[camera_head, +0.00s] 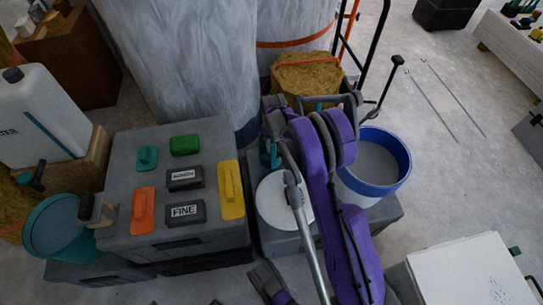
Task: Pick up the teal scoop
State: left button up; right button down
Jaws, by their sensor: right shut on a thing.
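The teal scoop (270,157) is beside the white round lid, left of my purple right arm. Only part of it shows. My right gripper (268,138) is at the top of the scoop and shut on it; the arm partly hides the fingers. I cannot tell whether the scoop still touches what is beneath it.
A grey toolbox (123,222) carries an orange float (143,211), a yellow float (231,190) and labelled blocks. A blue-rimmed bucket (405,160) stands right of my arm. Large wrapped rolls (185,60) stand behind. A white box (470,272) is at front right.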

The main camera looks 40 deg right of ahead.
jog(key=shift+r, duration=0.15)
notch_tip(320, 180, up, 10)
jog(key=p, duration=0.2)
jog(key=shift+p, duration=0.35)
dwell(0.5)
